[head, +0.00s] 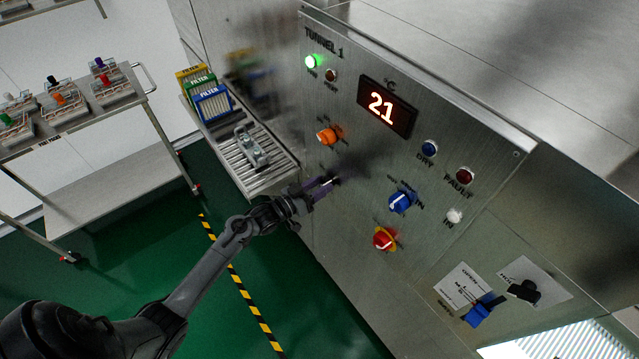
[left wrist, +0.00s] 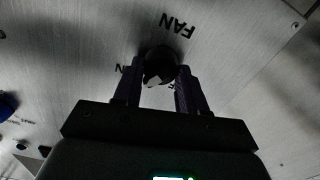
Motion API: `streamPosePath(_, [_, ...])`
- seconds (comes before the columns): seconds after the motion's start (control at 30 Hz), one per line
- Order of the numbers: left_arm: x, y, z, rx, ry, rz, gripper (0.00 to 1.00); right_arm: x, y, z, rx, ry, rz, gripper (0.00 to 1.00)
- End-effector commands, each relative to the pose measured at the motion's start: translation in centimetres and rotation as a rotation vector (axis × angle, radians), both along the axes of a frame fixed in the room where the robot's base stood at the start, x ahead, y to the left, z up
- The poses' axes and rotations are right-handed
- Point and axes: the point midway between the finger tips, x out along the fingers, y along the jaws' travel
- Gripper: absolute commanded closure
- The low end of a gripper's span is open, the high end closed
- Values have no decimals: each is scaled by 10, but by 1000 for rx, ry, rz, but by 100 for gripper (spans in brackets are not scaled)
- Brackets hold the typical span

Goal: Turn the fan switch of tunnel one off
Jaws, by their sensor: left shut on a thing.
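The steel control panel headed TUNNEL 1 (head: 322,45) fills the middle of the head view. My left gripper (head: 326,184) reaches its lower left part, below the orange knob. In the left wrist view, a dark round fan switch (left wrist: 159,62) sits under the upside-down word FAN. The two fingers of my left gripper (left wrist: 160,72) stand on either side of the switch and are shut on it. A small pale mark shows on the switch. Its setting cannot be read clearly. In the head view the gripper mostly hides the switch. My right gripper is not in view.
An orange knob (head: 329,135), a blue knob (head: 401,201) and a red knob on yellow (head: 384,238) are nearby on the panel. A red display (head: 388,106) reads 21. A roller conveyor (head: 232,145) with filter boxes stands left, and a cart (head: 110,95) further left.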

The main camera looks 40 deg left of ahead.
Motion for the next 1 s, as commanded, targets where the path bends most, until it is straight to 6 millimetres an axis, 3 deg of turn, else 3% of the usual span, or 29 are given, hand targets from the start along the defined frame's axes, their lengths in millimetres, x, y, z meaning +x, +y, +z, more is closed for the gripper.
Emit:
streamPosePath(0.3, [1,1,3,-287,68,1,89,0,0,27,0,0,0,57])
streamPosePath(1.0, [1,3,1,-934,220,1,89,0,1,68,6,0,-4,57])
